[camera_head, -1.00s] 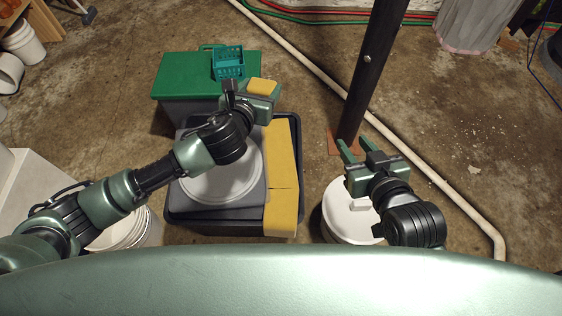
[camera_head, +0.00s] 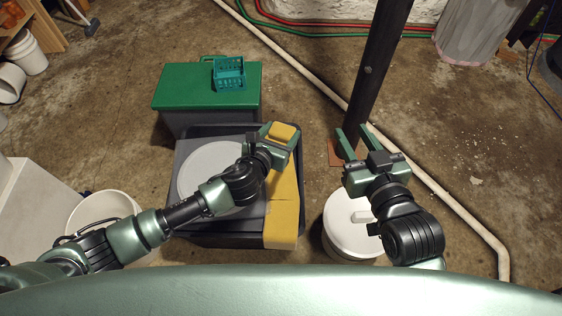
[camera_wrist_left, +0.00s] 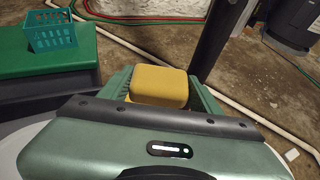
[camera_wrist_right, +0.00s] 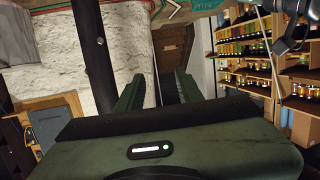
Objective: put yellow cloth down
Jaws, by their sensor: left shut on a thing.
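The yellow cloth (camera_head: 282,132), a small folded pad with rounded corners, is between the fingers of my left gripper (camera_head: 279,134). The left gripper is shut on it, above the far right part of a dark tote (camera_head: 298,160). In the left wrist view the cloth (camera_wrist_left: 158,85) sits between the green fingers, with more yellow just under it; I cannot tell whether that is the cloth or the strip below. A long yellow strip (camera_head: 284,190) lies along the tote's right side. My right gripper (camera_head: 354,138) is open and empty, beyond a white lidded bucket.
The white bucket (camera_head: 345,225) stands right of the tote. A dark post (camera_head: 376,60) and a pale pipe (camera_head: 440,190) are further right.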

